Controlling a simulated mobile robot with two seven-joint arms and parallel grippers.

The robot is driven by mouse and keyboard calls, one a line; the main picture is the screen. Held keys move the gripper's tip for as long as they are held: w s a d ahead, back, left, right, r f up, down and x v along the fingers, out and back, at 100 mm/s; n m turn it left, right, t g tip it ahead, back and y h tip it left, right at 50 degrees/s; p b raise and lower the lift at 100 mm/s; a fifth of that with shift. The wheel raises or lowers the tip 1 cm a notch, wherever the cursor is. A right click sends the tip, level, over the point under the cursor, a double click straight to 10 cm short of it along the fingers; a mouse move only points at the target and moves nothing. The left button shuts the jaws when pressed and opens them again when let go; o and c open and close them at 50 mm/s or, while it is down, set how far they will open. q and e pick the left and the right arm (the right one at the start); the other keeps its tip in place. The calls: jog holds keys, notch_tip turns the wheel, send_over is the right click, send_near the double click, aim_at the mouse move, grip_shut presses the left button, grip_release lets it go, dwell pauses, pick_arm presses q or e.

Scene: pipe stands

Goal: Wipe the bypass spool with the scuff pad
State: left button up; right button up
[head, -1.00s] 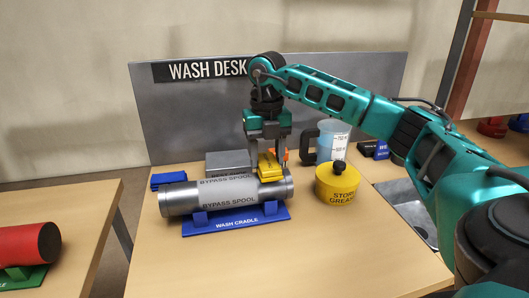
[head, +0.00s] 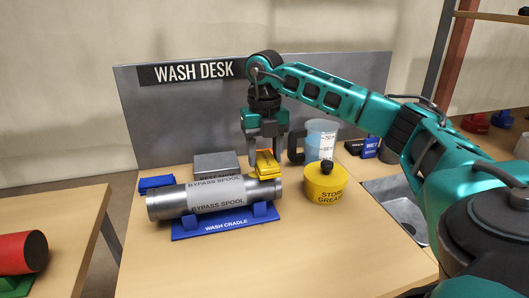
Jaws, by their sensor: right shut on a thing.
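The bypass spool (head: 216,196) is a grey metal cylinder with a lighter, labelled middle band. It lies on its side in the blue wash cradle (head: 208,230) on the wash desk. My right gripper (head: 265,151) points down over the right end of the spool and is shut on a yellow pad (head: 266,165), which I take for the scuff pad. The pad overlaps the top of the spool near its right end; I cannot tell whether it touches. My left gripper is not in view.
A yellow grease pot (head: 326,187) and a measuring jug (head: 320,140) stand right of the spool. A grey block (head: 215,166) and a blue item (head: 156,184) lie behind it. The desk front is clear.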

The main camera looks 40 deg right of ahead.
jog(key=shift+f+b, duration=0.45)
jog(key=shift+f, duration=0.35)
jog(key=shift+a+r, duration=0.1)
